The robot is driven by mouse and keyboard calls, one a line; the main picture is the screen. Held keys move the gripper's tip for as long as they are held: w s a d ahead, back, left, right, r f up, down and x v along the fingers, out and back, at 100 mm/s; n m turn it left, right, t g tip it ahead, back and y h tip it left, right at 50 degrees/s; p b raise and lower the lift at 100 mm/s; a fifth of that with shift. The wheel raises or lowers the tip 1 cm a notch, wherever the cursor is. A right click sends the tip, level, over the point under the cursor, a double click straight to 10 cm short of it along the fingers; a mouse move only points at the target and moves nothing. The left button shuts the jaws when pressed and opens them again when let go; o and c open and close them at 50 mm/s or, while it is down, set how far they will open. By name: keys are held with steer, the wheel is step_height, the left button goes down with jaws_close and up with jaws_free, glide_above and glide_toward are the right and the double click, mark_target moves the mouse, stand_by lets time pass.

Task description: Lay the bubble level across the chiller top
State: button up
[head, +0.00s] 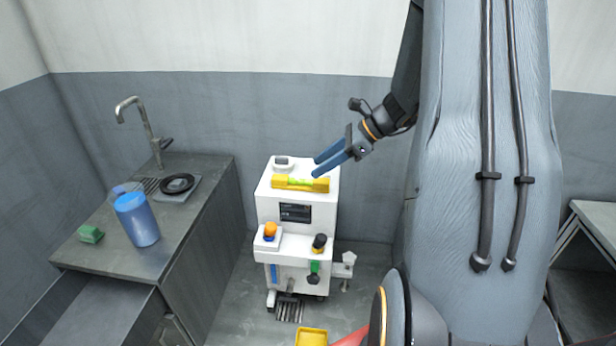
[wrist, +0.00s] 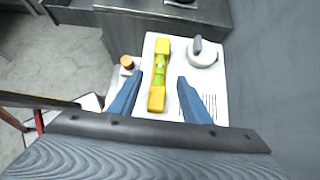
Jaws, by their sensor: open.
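The yellow bubble level (head: 300,184) lies across the white top of the chiller (head: 290,213), near its front edge. Its vial shows green in the middle. The level also shows in the wrist view (wrist: 160,75), flat on the chiller top (wrist: 212,90). My gripper (head: 318,167) is open, with its blue fingers at the right end of the level. In the wrist view my gripper (wrist: 160,82) has one finger beside the level's near end and the other apart over the bare top. Nothing is held between the fingers.
A round white cap (head: 283,163) sits at the back of the chiller top. To the left is a counter (head: 120,235) with a faucet (head: 150,130), a blue jug (head: 137,219), a green sponge (head: 90,234) and a black coil (head: 177,184). A yellow tray (head: 311,337) is on the floor.

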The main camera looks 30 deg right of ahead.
steer(key=v, duration=0.3)
steer(key=shift+s+a+r+b, duration=0.1)
steer(key=shift+s+a+b, duration=0.15)
steer(key=shift+b, duration=0.1)
steer(key=s+a+f+n+g+h, duration=0.2)
steer(key=s+a+n+h, duration=0.5)
steer(key=s+a+n, duration=0.9)
steer(key=shift+s+a+f+n+g+h, duration=0.3)
steer(key=shift+a+n+g, duration=0.8)
steer(key=shift+n, duration=3.3)
steer(key=shift+a+r, duration=0.1)
steer(key=shift+a, duration=0.05)
